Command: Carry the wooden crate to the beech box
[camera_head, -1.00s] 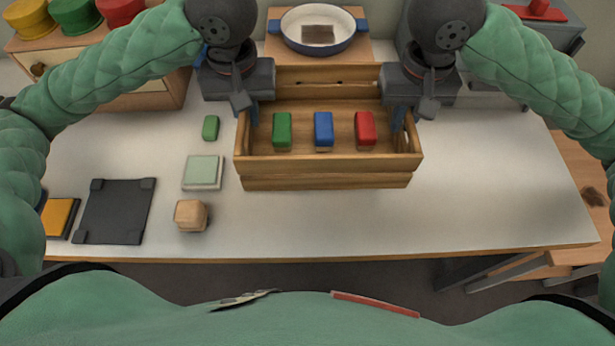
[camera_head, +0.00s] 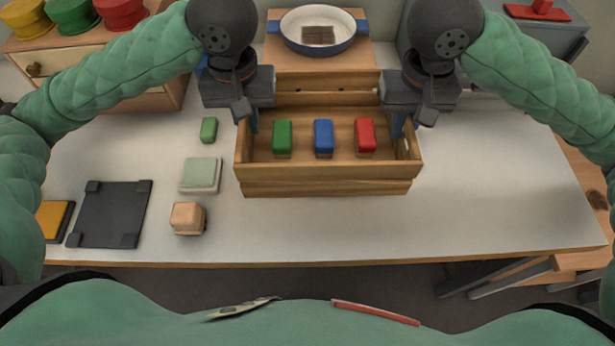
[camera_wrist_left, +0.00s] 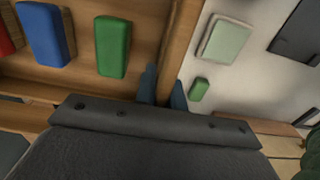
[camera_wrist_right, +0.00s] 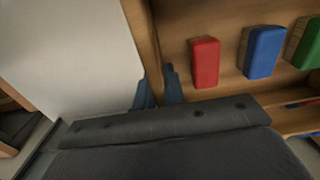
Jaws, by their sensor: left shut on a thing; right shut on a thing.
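The wooden crate (camera_head: 325,187) is in the middle of the head view, upright, with a green block (camera_head: 282,135), a blue block (camera_head: 323,135) and a red block (camera_head: 365,134) in a row inside. My left gripper (camera_head: 252,124) is shut on its left end wall, which also shows between the fingers in the left wrist view (camera_wrist_left: 180,45). My right gripper (camera_head: 398,126) is shut on its right end wall, also seen in the right wrist view (camera_wrist_right: 143,40). I cannot tell whether its base touches the table. A pale wooden box (camera_head: 365,55) behind it, partly hidden, may be the beech box.
A white pan (camera_head: 318,30) stands on the pale box. On the table's left are a small green block (camera_head: 209,129), a pale green pad (camera_head: 201,174), a wooden cube (camera_head: 188,218) and a dark plate (camera_head: 110,214). The table's right side (camera_head: 490,190) is clear.

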